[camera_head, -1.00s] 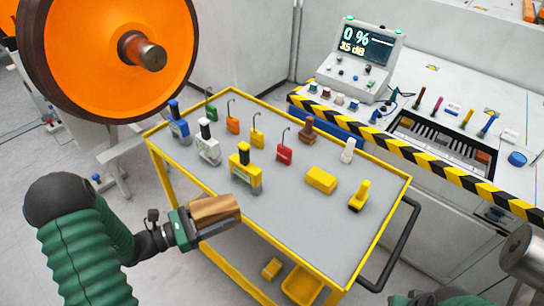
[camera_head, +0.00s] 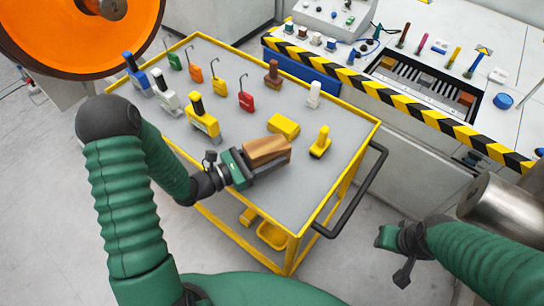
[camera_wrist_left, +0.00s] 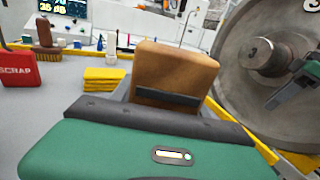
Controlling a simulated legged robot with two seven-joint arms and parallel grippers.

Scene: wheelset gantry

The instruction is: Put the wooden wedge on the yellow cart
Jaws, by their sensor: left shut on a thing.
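The wooden wedge (camera_head: 266,151) is a brown block held in my left gripper (camera_head: 256,163), which is shut on it. The wedge is over the near part of the yellow cart's grey top (camera_head: 291,195), close to a yellow block; I cannot tell whether it touches the top. In the left wrist view the wedge (camera_wrist_left: 175,70) stands up from the jaws, its lower end hidden by the gripper. My right gripper (camera_head: 388,238) is at the lower right, away from the cart, and its jaws are unclear.
The cart top carries a yellow block (camera_head: 283,126), a yellow tool (camera_head: 320,142), a white bottle (camera_head: 314,95), a red block (camera_head: 246,101) and several other tools. A black handle (camera_head: 367,190) is at the cart's right. Behind stands a bench with a striped edge (camera_head: 400,115).

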